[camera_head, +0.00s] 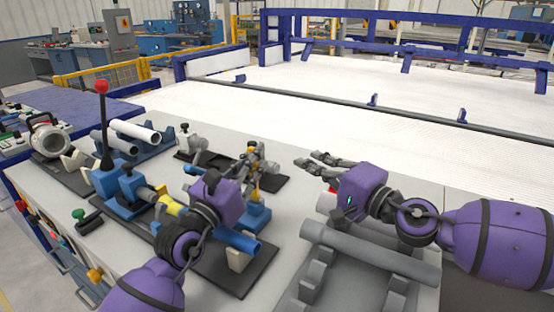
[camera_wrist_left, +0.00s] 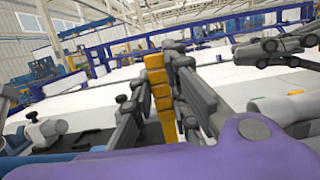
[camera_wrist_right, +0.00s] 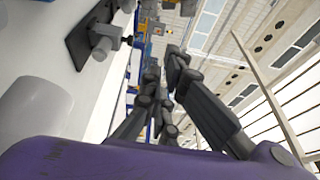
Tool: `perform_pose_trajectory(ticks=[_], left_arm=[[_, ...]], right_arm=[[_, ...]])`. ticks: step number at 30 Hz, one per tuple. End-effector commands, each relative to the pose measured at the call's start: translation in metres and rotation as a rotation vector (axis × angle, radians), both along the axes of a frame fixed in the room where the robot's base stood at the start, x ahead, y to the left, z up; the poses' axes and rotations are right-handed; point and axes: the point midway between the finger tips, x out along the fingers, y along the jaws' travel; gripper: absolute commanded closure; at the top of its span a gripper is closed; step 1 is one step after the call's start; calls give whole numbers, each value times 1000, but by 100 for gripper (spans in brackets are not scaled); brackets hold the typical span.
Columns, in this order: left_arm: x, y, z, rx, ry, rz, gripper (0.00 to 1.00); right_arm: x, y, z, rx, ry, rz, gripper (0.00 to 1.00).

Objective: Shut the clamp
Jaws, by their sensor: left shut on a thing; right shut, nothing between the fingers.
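The clamp (camera_head: 257,217) has a blue body and stands on a black base plate in the middle of the table in the head view. Its yellow handle (camera_wrist_left: 159,92) stands nearly upright between the fingers of my left gripper (camera_head: 256,160) in the left wrist view. My left gripper is shut on this handle, and its arm hides part of the clamp. A blue pipe (camera_head: 237,241) lies low beside the clamp body. My right gripper (camera_head: 308,160) is shut and empty, to the right of the clamp and apart from it.
A grey pipe (camera_head: 370,252) lies on a grey rack at the front right. A red-knobbed lever (camera_head: 101,88) stands on a blue fixture at the left. White pipes (camera_head: 133,130) rest on a blue stand behind it. A white conveyor bed (camera_head: 330,100) lies beyond the table.

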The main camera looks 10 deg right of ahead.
Motion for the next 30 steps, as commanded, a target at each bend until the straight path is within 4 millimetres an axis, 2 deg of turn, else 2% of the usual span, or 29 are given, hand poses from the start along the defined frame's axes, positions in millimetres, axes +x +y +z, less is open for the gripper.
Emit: perform_pose_trajectory(ticks=[3,7,20,24,30], left_arm=[[0,0,0,-1,0,0,100],[0,0,0,-1,0,0,100],[0,0,0,-1,0,0,100],[0,0,0,-1,1,0,100],[0,0,0,-1,1,0,100]], right_arm=[[1,0,-11,-35,3,5,100],[13,9,-11,-34,1,6,100],[81,57,-10,-32,2,6,100],[62,68,-11,-33,5,9,100],[50,77,-11,-33,2,5,100]])
